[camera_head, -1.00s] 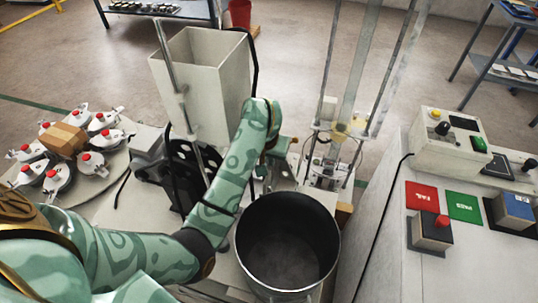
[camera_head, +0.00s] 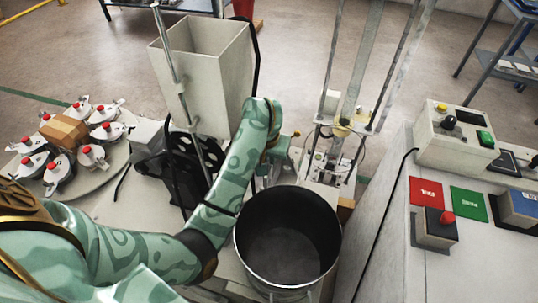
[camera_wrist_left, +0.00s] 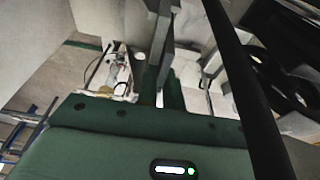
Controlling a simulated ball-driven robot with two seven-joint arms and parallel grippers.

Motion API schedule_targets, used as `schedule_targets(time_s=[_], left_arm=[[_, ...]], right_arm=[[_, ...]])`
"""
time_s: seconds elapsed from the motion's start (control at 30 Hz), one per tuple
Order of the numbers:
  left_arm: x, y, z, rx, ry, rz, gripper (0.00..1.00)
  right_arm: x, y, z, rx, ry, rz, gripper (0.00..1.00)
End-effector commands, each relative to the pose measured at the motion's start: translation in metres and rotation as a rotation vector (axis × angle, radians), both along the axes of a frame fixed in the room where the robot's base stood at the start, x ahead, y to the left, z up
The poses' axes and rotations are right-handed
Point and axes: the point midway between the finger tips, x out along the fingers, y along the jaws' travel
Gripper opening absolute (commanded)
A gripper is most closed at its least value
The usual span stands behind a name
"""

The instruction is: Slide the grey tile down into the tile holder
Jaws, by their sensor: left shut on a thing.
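My left gripper (camera_head: 283,158) is beyond the black bucket, mostly hidden by my patterned green forearm. In the left wrist view its two grey fingers (camera_wrist_left: 184,55) reach away from the green palm. It is shut on the grey tile, whose outline I cannot separate clearly from the fingers and pale surfaces behind. A tall test rig (camera_head: 330,165) with upright rods stands just right of the gripper; it also shows in the left wrist view (camera_wrist_left: 116,72). I cannot make out the tile holder's slot, or whether the tile touches it. My right gripper is out of view.
A black bucket (camera_head: 288,240) stands close in front of the gripper. A tall open beige bin (camera_head: 205,75) is behind my arm. A turntable (camera_head: 85,180) with red-knobbed clamps is at left. A control box (camera_head: 455,135) and red and green pads are at right.

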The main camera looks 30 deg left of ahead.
Motion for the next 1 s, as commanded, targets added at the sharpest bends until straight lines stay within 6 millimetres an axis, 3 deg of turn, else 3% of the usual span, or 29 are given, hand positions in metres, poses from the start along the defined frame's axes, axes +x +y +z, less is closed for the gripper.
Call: schedule_targets(time_s=[1.0], left_arm=[[0.0,0.0,-0.033,0.0,0.001,0.001,0.0]], right_arm=[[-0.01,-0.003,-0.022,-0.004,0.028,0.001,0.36]])
